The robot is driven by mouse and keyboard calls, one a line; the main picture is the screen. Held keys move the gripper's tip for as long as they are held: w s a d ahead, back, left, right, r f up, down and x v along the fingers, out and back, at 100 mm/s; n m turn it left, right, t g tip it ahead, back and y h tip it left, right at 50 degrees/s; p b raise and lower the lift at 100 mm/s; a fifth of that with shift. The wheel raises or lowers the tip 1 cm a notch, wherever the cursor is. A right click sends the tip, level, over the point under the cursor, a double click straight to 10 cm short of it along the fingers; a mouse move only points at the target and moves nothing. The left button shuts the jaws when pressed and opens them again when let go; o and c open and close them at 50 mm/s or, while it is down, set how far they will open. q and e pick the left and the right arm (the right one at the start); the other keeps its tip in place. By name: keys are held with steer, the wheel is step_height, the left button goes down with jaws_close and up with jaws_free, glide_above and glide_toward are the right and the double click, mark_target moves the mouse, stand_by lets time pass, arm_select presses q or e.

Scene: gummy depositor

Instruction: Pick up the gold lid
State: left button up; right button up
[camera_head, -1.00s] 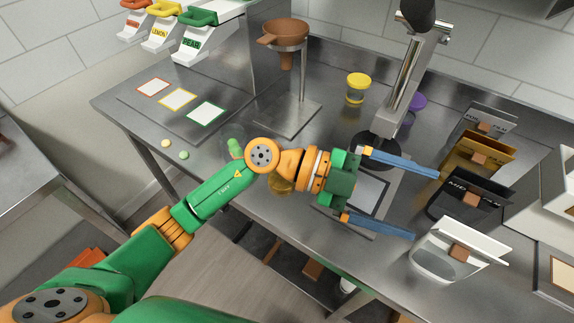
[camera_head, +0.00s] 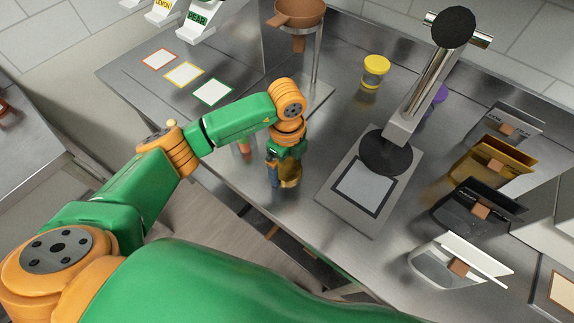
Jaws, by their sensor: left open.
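A gold, rounded thing (camera_head: 291,174), which I take to be the gold lid, is near the front edge of the steel table. It is partly hidden by my left gripper, so I cannot tell whether it lies loose or sits on a jar. My right gripper is out of view.
A press with a black round head (camera_head: 386,152) stands right of the gripper. A brown funnel (camera_head: 298,14) stands behind. A yellow-lidded jar (camera_head: 375,70), a purple lid (camera_head: 440,93) and several bins, one black (camera_head: 478,208), are farther right. Colour-framed cards (camera_head: 183,74) lie left.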

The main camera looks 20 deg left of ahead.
mark_target(287, 168)
arm_select(q)
steer(key=shift+w, duration=0.1)
steer(key=c, duration=1)
steer(key=shift+r, duration=0.1)
steer(key=shift+d+r, duration=0.1)
steer(key=shift+r, duration=0.05)
step_height(287, 168, up, 3)
steer(key=shift+f+b, duration=0.15)
steer(key=shift+b, duration=0.95)
steer(key=s+r, duration=0.1)
steer(key=s+a+r, duration=0.1)
steer(key=r, duration=0.1)
steer(key=s+r, duration=0.1)
steer(key=shift+s+a+r, duration=0.2)
steer(key=shift+a+r, duration=0.05)
steer(key=shift+r, duration=0.1)
steer(key=s+a+r, duration=0.3)
steer(key=s+r, duration=0.2)
steer(key=s, duration=0.5)
steer(key=shift+a+b, duration=0.25)
steer(key=shift+b, duration=0.2)
